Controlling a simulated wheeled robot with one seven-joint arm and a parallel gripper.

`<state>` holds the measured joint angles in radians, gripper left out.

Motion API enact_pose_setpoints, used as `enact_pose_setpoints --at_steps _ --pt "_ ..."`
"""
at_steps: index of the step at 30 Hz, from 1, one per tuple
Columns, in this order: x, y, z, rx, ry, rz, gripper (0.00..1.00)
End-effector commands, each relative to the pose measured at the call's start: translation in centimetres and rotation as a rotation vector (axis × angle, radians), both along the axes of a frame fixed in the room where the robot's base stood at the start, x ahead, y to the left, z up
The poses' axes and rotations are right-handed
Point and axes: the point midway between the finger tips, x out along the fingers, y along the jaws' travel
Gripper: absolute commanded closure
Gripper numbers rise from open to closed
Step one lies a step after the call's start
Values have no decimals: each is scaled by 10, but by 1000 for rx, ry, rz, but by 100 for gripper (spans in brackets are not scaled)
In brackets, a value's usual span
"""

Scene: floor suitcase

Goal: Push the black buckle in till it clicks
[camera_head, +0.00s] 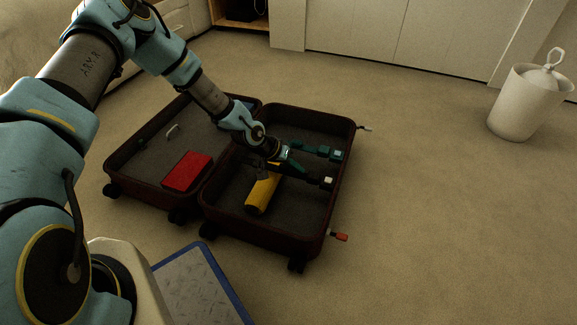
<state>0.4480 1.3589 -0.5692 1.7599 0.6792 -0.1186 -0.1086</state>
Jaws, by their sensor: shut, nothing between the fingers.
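The open suitcase (248,238) lies on the carpet, and its right half holds two straps. The upper green strap (300,146) ends in a dark green buckle piece with a pale teal end (337,155). Below it, a dark strap piece, seemingly the black buckle (312,180), ends in a whitish part (328,182). I cannot tell whether its halves are joined. My gripper (281,156) is shut and empty, reaching down over the right half, left of both straps' ends and close to the green strap. The arm's end hides what lies directly beneath it.
A yellow cylinder (261,194) lies just below my gripper. A red box (186,171) lies in the left half. A red-tipped tab (340,236) and a pale-tipped tab (365,128) stick out at the right rim. A white bin (523,105) stands far right; carpet there is clear.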

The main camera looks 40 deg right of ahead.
Motion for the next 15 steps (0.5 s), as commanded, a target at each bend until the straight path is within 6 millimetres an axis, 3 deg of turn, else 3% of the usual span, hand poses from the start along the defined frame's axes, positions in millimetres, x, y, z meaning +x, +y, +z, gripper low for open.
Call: enact_pose_setpoints --at_steps 4,15 --pt "-2 -6 -10 0 -1 -1 100" --pt "-3 -8 -10 0 -1 -1 100"
